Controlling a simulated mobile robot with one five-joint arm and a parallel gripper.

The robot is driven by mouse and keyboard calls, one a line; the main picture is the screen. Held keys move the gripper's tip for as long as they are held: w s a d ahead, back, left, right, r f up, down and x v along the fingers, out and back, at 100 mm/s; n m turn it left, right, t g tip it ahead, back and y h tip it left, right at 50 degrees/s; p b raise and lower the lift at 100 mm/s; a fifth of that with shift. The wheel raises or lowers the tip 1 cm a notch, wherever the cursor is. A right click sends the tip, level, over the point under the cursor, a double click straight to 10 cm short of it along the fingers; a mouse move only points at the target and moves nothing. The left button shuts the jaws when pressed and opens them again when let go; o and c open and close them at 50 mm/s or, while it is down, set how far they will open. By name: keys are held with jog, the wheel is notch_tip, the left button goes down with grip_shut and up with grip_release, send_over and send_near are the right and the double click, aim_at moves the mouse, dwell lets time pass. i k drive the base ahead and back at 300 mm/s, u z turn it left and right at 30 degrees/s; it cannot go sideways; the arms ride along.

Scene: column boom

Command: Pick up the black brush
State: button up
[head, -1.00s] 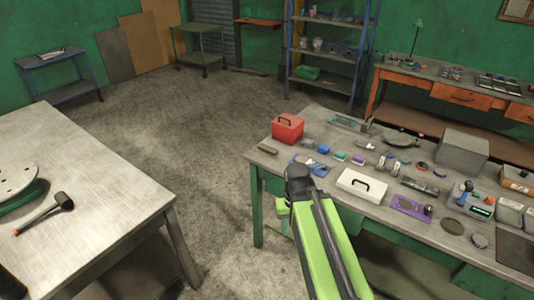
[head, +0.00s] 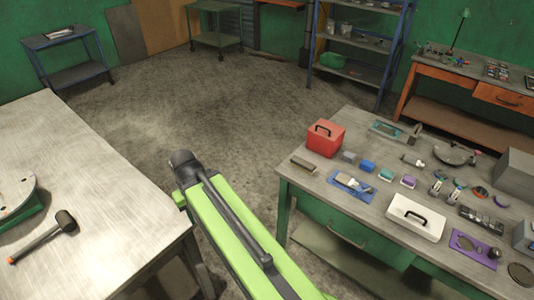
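I cannot tell for certain which thing is the black brush. A long, black, ribbed item (head: 481,219) lies on the right workbench (head: 318,197), right of the white case, and may be it. A dark, narrow block (head: 303,164) lies near the bench's left corner, in front of the red box, and could also be a brush. My green arm reaches up from the bottom, and its dark end (head: 183,163) is over the floor between the two tables, left of the bench and apart from everything on it. The gripper's fingers are hidden, so its opening does not show.
A red box (head: 325,138), a blue mat (head: 349,184) with tools and a white case (head: 415,217) crowd the bench. A metal table (head: 110,190) with a mallet (head: 58,223) stands at left. The floor between them is clear.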

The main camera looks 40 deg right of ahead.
aim_at(305, 166)
jog(key=u, duration=0.1)
jog(key=i, duration=0.95)
jog(key=z, duration=0.2)
